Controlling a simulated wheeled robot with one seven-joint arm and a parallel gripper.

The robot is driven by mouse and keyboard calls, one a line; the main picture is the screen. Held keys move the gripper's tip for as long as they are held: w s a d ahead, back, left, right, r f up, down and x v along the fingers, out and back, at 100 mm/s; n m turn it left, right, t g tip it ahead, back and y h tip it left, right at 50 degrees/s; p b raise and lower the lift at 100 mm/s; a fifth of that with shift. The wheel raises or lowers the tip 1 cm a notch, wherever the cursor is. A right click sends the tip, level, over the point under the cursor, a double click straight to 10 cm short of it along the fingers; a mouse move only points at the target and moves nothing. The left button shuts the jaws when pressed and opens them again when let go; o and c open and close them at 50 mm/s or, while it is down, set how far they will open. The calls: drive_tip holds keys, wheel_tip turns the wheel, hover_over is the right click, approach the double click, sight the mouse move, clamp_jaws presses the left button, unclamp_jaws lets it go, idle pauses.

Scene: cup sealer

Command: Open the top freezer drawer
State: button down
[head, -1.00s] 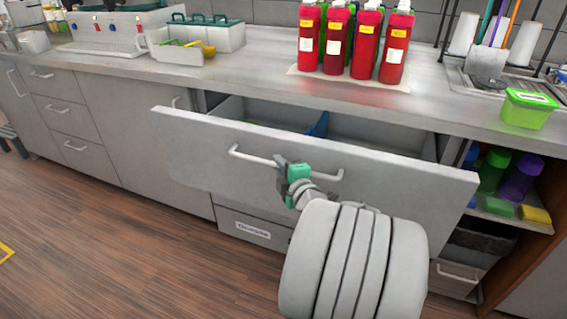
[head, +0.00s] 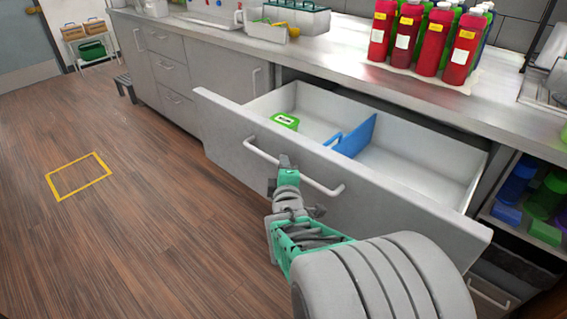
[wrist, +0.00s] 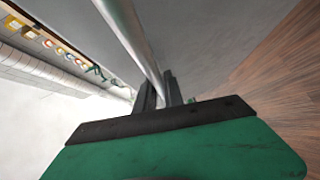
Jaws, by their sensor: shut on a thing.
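The top freezer drawer (head: 235,135) is a wide grey-white drawer under the counter, pulled well out in the head view. Its inside shows a blue divider (head: 357,137) and a green box with a label (head: 286,121) in the left compartment. A long bar handle (head: 322,185) runs across its front. My gripper (head: 286,163) is shut on this handle near its middle. In the wrist view the handle bar (wrist: 130,35) runs down between the two dark fingers (wrist: 160,92). The fingertips are partly hidden by the bar and the green gripper body.
Red bottles (head: 420,40) stand on the counter (head: 345,60) above the drawer.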

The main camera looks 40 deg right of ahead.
idle(0.3)
drive_tip(key=c, duration=1.5)
unclamp_jaws()
drive_tip(key=shift+o, duration=0.2)
